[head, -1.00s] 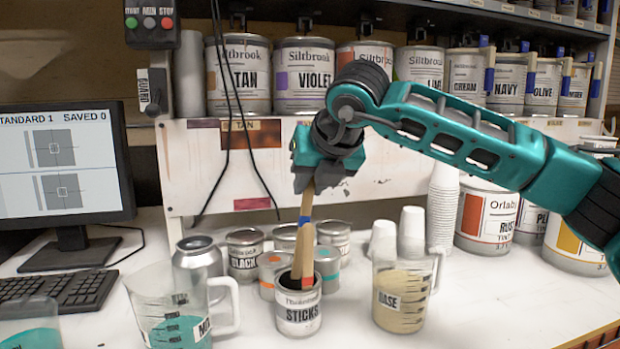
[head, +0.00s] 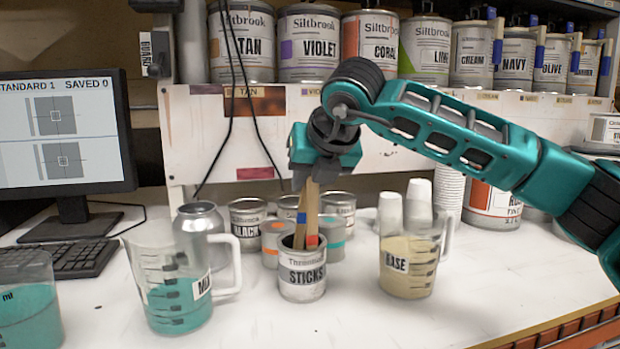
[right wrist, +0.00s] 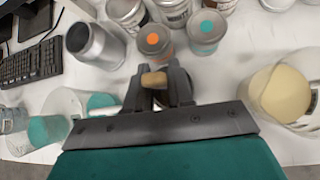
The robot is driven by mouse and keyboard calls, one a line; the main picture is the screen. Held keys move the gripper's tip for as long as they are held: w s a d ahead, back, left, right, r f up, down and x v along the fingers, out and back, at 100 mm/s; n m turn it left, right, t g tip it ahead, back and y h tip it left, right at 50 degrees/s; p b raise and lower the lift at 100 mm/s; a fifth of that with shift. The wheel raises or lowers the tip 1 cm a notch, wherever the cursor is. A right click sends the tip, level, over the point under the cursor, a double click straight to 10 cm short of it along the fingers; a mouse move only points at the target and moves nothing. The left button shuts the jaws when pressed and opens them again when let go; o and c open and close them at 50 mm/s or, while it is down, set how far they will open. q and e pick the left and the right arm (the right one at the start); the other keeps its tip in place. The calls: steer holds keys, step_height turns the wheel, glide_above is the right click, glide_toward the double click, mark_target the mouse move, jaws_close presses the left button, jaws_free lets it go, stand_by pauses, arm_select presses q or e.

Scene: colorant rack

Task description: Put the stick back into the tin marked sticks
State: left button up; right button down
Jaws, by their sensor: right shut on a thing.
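A wooden stick with a blue band (head: 302,217) hangs nearly upright from my right gripper (head: 312,183), which is shut on its upper part. Its lower part meets the mouth of the tin marked STICKS (head: 302,281), and its lower end is hidden there. A second stick with a red band (head: 312,241) stands in the tin, close beside it, its top near the fingers. In the right wrist view the wooden end (right wrist: 154,80) shows between the right fingers (right wrist: 160,92), and the tin is hidden. My left gripper is not in view.
A jug of teal paint (head: 178,306) and an open metal can (head: 201,226) stand left of the tin. A jug marked BASE (head: 408,267) stands to the right. Small colorant tins (head: 276,244) stand close behind. The bench in front is clear.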

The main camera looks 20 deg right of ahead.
steer(key=shift+f, duration=0.1)
steer(key=c, duration=1.4)
jaws_free()
steer(key=o, duration=0.5)
steer(key=v, duration=1.3)
